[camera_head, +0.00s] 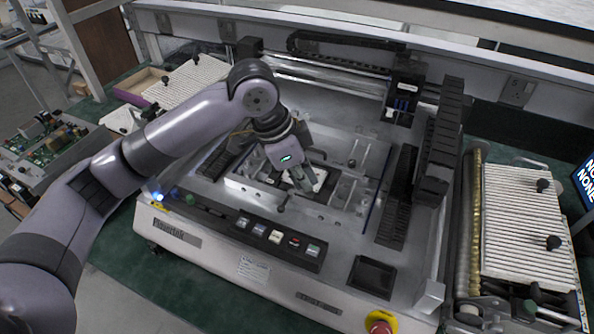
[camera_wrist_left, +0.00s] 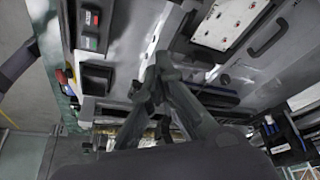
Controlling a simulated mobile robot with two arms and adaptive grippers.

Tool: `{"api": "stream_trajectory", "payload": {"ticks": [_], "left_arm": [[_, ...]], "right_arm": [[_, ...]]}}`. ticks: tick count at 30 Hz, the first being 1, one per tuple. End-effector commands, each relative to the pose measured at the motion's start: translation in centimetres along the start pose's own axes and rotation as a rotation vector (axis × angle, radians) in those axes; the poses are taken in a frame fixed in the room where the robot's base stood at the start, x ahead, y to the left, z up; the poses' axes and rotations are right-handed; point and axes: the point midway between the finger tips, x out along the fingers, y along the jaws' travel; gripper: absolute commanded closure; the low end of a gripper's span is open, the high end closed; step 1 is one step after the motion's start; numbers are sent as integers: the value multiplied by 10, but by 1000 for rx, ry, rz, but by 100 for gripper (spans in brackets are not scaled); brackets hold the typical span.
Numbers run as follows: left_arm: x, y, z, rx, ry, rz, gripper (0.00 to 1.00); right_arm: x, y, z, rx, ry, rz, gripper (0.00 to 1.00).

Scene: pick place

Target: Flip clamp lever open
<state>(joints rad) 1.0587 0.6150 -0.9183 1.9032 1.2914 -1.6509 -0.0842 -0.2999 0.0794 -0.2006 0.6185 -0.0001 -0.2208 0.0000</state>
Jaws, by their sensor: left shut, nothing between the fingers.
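My left gripper (camera_head: 304,184) reaches from the left over the middle of the machine. Its fingers are shut and empty; the wrist view shows the two fingertips (camera_wrist_left: 163,66) together. A small dark lever with a knob (camera_head: 282,206) stands just left of and in front of the fingertips in the head view, apart from them. I cannot tell for certain that it is the clamp lever. A white plate (camera_head: 320,178) lies in the fixture beside the fingers and is partly hidden by them. A white plate with small holes (camera_wrist_left: 228,20) shows in the wrist view. My right gripper is not in view.
The fixture sits inside the machine's metal frame (camera_head: 222,189). A button panel (camera_head: 257,230) runs along the front, with a red emergency knob (camera_head: 380,326) at front right. A tall black cable chain (camera_head: 440,140) rises on the right.

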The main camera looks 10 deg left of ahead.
Motion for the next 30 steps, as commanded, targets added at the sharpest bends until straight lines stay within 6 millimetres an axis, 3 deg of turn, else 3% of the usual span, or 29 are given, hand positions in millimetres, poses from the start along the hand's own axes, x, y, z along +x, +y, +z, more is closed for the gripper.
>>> {"api": "stream_trajectory", "payload": {"ticks": [3,8,15,30], "left_arm": [[26,1,0,-1,-3,5,100],[59,1,0,0,-3,3,100],[50,0,34,-1,-2,-1,100],[49,0,40,2,0,0,100]], "right_arm": [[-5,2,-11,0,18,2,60],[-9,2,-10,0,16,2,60],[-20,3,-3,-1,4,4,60],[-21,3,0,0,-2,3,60]]}}
